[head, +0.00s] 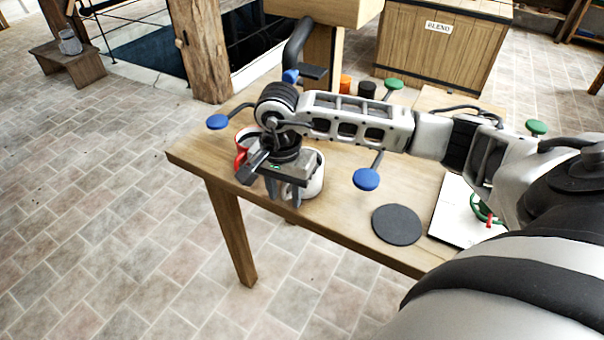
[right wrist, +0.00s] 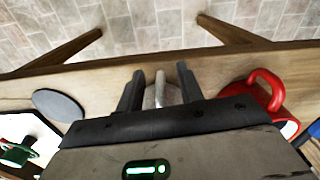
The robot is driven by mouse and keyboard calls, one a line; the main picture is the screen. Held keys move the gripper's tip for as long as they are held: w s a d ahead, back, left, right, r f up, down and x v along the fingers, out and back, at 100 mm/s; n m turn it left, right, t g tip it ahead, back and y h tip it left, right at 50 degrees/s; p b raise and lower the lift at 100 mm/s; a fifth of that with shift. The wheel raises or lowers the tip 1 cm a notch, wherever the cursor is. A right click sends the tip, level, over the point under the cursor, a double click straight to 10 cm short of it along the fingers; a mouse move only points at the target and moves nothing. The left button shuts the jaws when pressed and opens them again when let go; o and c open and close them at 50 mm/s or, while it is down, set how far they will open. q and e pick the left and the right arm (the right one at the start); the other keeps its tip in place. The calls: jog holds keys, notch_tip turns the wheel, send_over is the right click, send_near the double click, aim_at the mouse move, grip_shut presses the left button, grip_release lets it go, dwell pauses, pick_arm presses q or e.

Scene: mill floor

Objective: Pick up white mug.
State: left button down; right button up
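The white mug (head: 316,178) stands near the front edge of the wooden table (head: 330,222), partly hidden behind my right gripper (head: 284,192). The gripper points down at it with fingers apart. In the right wrist view, a pale upright strip, apparently the mug's handle (right wrist: 160,91), lies between the two fingers of my right gripper (right wrist: 159,82), with a gap on each side. The gripper's body hides the rest of the mug there. My left gripper is not in view.
A red mug (head: 240,158) stands close beside the gripper; it also shows in the right wrist view (right wrist: 262,96). A dark round mat (head: 397,225) and a white board (head: 455,213) lie to the right. Blue-capped (head: 367,179) and green-capped pieces show around my arm.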

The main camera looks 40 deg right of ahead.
jog(key=shift+f, duration=0.25)
grip_shut()
jog(key=shift+r, duration=0.1)
